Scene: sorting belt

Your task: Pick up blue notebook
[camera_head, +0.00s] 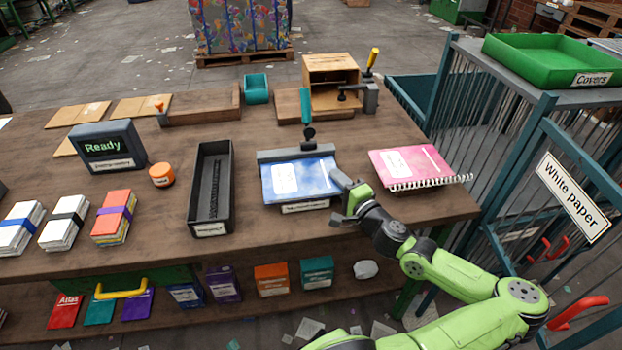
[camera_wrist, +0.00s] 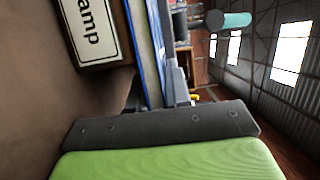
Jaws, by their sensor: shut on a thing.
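The blue notebook (camera_head: 298,180) lies flat on a low stand with a label on its front (camera_head: 305,206), near the front of the wooden bench. It has a white label panel on its cover. My gripper (camera_head: 345,190) is at the notebook's right edge, shut on it. In the wrist view, the notebook's blue cover and pale page edge (camera_wrist: 149,60) run in between the jaws (camera_wrist: 158,98). The fingertips are partly hidden there.
A pink spiral notebook (camera_head: 415,167) lies just right of my gripper. A black tray (camera_head: 211,190) stands to the left. A clamp with a teal handle (camera_head: 306,108) rises behind the blue notebook. A blue-green cage (camera_head: 470,130) borders the bench's right side.

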